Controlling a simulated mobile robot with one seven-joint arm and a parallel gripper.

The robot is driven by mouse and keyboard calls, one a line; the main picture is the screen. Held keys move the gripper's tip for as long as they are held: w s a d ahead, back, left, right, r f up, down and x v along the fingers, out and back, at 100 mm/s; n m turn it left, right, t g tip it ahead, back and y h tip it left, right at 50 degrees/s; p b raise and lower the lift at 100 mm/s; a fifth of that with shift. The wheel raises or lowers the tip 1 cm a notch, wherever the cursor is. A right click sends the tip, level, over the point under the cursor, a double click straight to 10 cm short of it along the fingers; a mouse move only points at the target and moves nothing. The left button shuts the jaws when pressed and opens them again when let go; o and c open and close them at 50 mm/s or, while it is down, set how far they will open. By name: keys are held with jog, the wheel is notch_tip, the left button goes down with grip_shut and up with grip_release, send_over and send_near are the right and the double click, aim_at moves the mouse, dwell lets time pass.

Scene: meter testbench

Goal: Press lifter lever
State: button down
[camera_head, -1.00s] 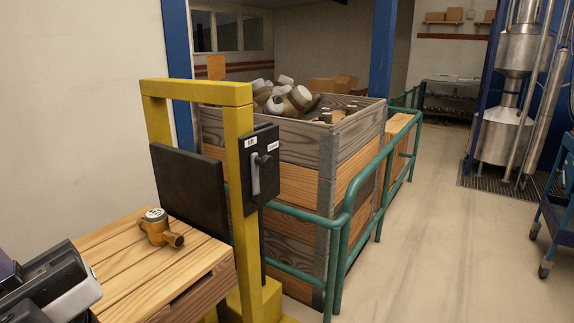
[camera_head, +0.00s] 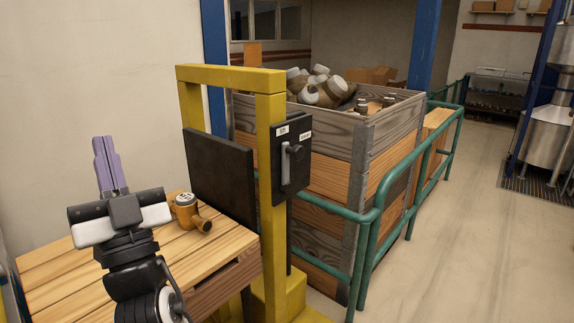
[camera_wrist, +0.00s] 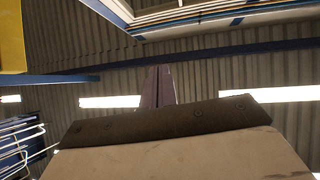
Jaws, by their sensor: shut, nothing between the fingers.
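The lifter lever (camera_head: 292,158) is a grey handle on a black control box (camera_head: 303,175) with small white labels. The box is fixed to the right post of the yellow lifter frame (camera_head: 271,200). My gripper (camera_head: 104,140) is at the left of the head view, pointing up with its purple fingers together. It is empty and well to the left of the lever, apart from it. In the wrist view the shut fingers (camera_wrist: 157,86) point at the ceiling, and the lever is not visible there.
A brass meter (camera_head: 189,212) sits on the wooden pallet stack (camera_head: 75,282) just right of my gripper. A black panel (camera_head: 219,175) stands behind it. Green railing (camera_head: 371,225) and a wooden crate of meters (camera_head: 340,136) are behind the frame. Floor at right is clear.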

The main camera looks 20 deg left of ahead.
aim_at(294, 157)
jog(key=w+d+f+m+t+h, duration=0.1)
jog(key=w+f+m+t+h, duration=0.25)
jog(key=w+m+h, duration=0.45)
jog(key=w+d+f+m+t+h, duration=0.1)
jog(key=w+f+m+t+h, duration=0.1)
jog(key=w+f+m+h, duration=0.5)
jog(key=w+d+f+m+g+h, duration=0.3)
jog(key=d+m+h, duration=0.4)
jog(key=m+h, duration=0.5)
jog(key=shift+w+d+f+m+h, duration=0.35)
jog(key=shift+w+f+m, duration=0.25)
jog(key=shift+m, duration=0.2)
jog(key=p+x, duration=0.5)
jog(key=x, duration=0.8)
jog(key=shift+w+d, duration=0.15)
jog(key=shift+w, duration=0.3)
jog(key=shift+f, duration=0.1)
jog(key=shift+w+g, duration=0.1)
jog(key=shift+g, duration=0.15)
